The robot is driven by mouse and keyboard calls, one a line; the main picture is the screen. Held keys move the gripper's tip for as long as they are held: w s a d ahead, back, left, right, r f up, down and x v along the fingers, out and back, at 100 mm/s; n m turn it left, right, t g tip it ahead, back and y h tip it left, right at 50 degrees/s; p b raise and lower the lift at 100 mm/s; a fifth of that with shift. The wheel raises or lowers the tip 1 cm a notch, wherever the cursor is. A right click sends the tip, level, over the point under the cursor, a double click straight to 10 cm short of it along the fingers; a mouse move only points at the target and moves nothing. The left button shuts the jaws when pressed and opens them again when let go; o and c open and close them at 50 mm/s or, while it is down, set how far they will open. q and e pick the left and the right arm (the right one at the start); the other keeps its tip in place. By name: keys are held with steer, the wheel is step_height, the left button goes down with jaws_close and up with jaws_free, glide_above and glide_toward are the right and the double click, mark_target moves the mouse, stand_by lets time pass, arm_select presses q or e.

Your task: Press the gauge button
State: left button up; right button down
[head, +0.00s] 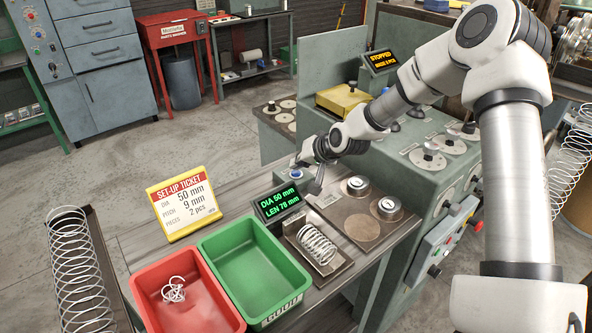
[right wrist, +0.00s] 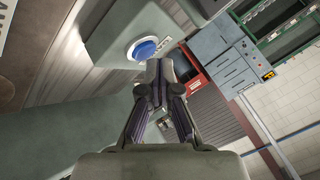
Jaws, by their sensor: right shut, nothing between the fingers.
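The blue gauge button (head: 296,173) sits on a pale housing at the bench's back edge, behind the gauge display (head: 279,203), which reads DIA 50 mm, LEN 78 mm. A coil spring (head: 317,244) lies in the gauge tray in front of the display. My right gripper (head: 300,164) is at the button, shut and empty. In the right wrist view the blue button (right wrist: 145,49) shows just beyond the closed fingertips (right wrist: 158,68). I cannot tell whether they touch it. My left gripper is not in view.
A red bin (head: 165,270) holding a tangled piece of wire and an empty green bin (head: 250,262) stand on the bench. A yellow set-up ticket (head: 183,203) stands behind them. Metal weights (head: 388,208) lie right of the gauge. The machine display (head: 381,60) reads STOPPED.

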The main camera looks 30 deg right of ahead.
mark_target(298, 173)
steer(key=shift+r, duration=0.4)
step_height(298, 173, up, 5)
steer(key=p, duration=0.4)
steer(key=shift+p, duration=0.3)
steer(key=shift+f, duration=0.1)
stand_by(0.4)
